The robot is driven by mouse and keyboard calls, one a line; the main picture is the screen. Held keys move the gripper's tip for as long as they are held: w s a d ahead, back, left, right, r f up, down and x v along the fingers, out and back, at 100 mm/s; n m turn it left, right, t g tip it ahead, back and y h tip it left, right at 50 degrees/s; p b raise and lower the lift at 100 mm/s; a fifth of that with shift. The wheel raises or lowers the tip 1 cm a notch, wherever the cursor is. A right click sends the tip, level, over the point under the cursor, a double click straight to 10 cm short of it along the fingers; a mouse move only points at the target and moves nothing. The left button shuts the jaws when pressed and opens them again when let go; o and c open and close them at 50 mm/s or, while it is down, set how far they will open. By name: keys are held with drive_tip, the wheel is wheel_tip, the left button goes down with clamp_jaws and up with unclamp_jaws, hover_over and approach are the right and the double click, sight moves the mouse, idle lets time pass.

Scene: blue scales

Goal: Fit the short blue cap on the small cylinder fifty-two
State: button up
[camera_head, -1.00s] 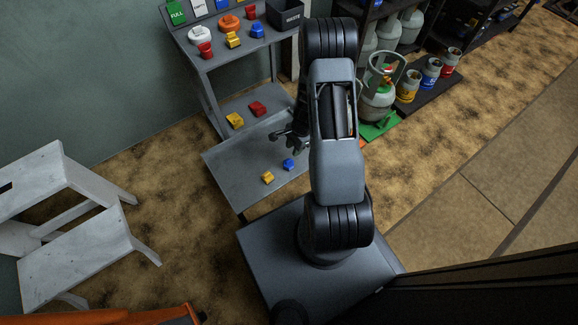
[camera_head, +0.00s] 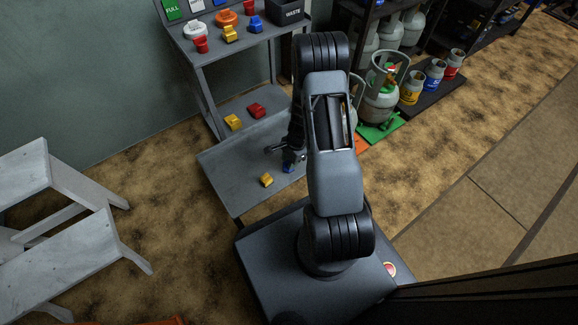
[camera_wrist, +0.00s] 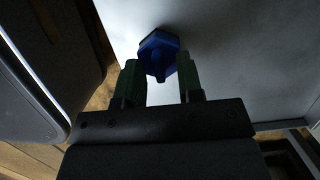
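A short blue cap (camera_head: 289,168) lies on the low grey shelf (camera_head: 225,165) of the bench, right of a yellow cap (camera_head: 266,180). My gripper (camera_head: 285,157) is just above the blue cap. In the wrist view my gripper's two fingers (camera_wrist: 158,66) stand apart, one on each side of the blue cap (camera_wrist: 158,45). I cannot tell whether they touch it. Small cylinders with yellow (camera_head: 411,88), blue (camera_head: 433,73) and red (camera_head: 453,64) labels stand on a dark platform at the right. Their numbers are too small to read.
A larger grey cylinder (camera_head: 380,100) stands on a green mat. More caps and a waste bin (camera_head: 288,22) are on the bench top. Red (camera_head: 256,110) and yellow (camera_head: 233,122) caps lie further back. A white step stool (camera_head: 70,250) stands at left. Brown floor is clear at right.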

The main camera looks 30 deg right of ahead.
sight(287, 163)
drive_tip(key=shift+s+a+f, duration=0.1)
drive_tip(key=shift+f, duration=0.05)
clamp_jaws()
drive_tip(key=shift+a+p+v, duration=0.25)
drive_tip(key=shift+p+v, duration=0.65)
drive_tip(key=shift+v, duration=0.1)
drive_tip(key=shift+a+p+v, duration=0.25)
drive_tip(key=shift+p+v, duration=0.65)
drive_tip(key=shift+v, duration=0.15)
